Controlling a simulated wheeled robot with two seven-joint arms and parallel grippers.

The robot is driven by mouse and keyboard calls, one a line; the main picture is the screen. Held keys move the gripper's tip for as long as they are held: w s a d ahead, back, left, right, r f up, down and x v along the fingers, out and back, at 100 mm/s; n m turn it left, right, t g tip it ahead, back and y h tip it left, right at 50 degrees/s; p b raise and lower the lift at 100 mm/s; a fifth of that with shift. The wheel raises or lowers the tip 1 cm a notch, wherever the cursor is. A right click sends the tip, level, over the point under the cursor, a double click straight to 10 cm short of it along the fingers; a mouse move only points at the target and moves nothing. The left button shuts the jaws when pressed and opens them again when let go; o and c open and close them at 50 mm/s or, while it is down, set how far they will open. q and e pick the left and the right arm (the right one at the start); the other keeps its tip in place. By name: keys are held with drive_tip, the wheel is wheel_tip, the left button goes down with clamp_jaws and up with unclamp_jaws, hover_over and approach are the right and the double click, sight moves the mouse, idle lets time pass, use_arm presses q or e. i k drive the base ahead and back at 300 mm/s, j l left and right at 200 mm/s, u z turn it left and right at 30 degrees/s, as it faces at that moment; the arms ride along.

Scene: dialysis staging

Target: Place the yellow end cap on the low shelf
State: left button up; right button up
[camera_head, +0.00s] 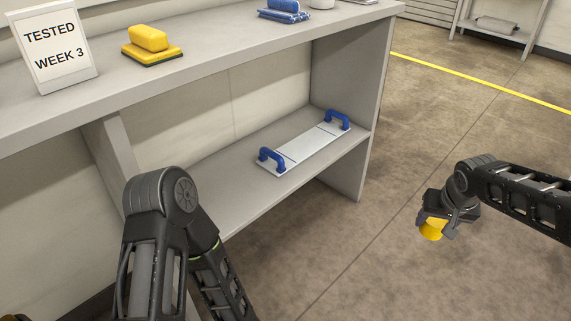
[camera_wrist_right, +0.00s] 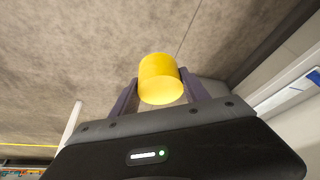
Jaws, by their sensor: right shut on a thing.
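The yellow end cap (camera_head: 431,229) is a short cylinder held in my right gripper (camera_head: 436,227), out over the open floor to the right of the bench. In the right wrist view the cap (camera_wrist_right: 160,79) sits between the two fingers of the gripper (camera_wrist_right: 160,90), which is shut on it. The low shelf (camera_head: 215,190) is the grey board under the bench top, left of my right gripper and apart from it. My left arm reaches in front of the shelf's near part; its gripper does not show.
A white tray with blue handles (camera_head: 303,147) lies on the low shelf's right part. The bench top (camera_head: 205,62) holds a yellow sponge-like block (camera_head: 148,39), a "TESTED WEEK 3" sign (camera_head: 54,50) and blue items (camera_head: 284,10). The shelf left of the tray is bare. A grey side panel (camera_head: 365,110) closes the shelf's right end.

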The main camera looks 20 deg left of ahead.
sight(247, 188)
drive_tip(key=u, duration=0.5)
drive_tip(key=i+l+u, duration=0.1)
drive_tip(key=u, duration=0.4)
drive_tip(key=l+u, duration=0.15)
drive_tip(key=u, duration=0.3)
drive_tip(key=l+u, duration=0.15)
drive_tip(key=u, duration=0.35)
drive_tip(key=i+u, duration=0.1)
drive_tip(key=i, duration=0.45)
